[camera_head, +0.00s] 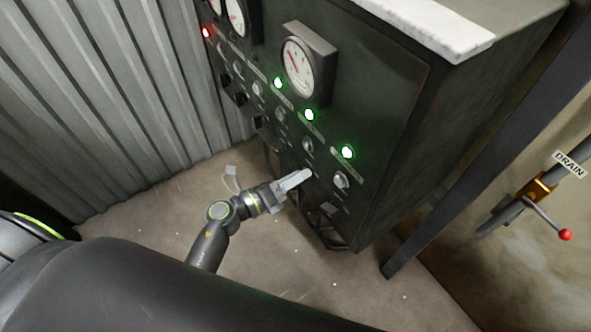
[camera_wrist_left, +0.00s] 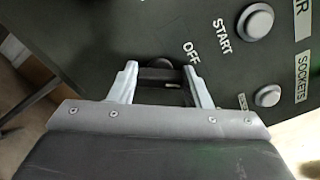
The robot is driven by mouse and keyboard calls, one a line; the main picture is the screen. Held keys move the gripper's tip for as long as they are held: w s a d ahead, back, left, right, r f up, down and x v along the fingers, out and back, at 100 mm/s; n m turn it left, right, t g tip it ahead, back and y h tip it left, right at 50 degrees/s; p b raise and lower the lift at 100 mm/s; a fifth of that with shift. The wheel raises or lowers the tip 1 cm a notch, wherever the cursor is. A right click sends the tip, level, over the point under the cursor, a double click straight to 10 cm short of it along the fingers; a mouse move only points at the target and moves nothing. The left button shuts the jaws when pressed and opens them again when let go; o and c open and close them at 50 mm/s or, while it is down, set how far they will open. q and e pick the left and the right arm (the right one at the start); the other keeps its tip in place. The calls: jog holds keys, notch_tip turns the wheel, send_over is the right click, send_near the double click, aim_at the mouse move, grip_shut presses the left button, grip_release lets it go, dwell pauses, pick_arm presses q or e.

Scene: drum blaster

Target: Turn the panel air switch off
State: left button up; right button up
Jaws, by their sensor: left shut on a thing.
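The dark control panel (camera_head: 385,105) shows in the head view, with gauges, lit lamps and a row of knobs. My left gripper (camera_head: 305,177) reaches its lower front. In the left wrist view, my left gripper (camera_wrist_left: 160,76) has its two pale fingers on either side of a dark switch knob (camera_wrist_left: 159,64), shut on it. The printed word OFF (camera_wrist_left: 192,53) is just right of the knob, and START (camera_wrist_left: 222,38) is further right. A label cut off at the top right ends in R. The fingers partly hide the knob, so its exact setting is unclear. My right gripper is not in view.
Two round grey buttons, an upper one (camera_wrist_left: 255,21) and a lower one (camera_wrist_left: 267,96), lie right of the fingers, near a SOCKETS label (camera_wrist_left: 302,78). Green lamps (camera_head: 347,152) glow on the panel. A red-tipped drain valve lever (camera_head: 565,235) is at the right. Floor is open below.

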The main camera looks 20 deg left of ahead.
pick_arm(q)
jog(key=shift+f+n+p, duration=0.1)
jog(key=shift+n+p, duration=2.6)
jog(key=shift+n, duration=0.8)
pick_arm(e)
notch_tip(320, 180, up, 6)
pick_arm(q)
jog(key=shift+f, duration=0.1)
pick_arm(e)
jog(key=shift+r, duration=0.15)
pick_arm(q)
jog(key=o, duration=1)
jog(key=shift+a, duration=0.1)
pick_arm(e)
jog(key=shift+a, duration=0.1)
pick_arm(q)
jog(key=shift+b+v, duration=2.25)
jog(key=shift+v, duration=6.5)
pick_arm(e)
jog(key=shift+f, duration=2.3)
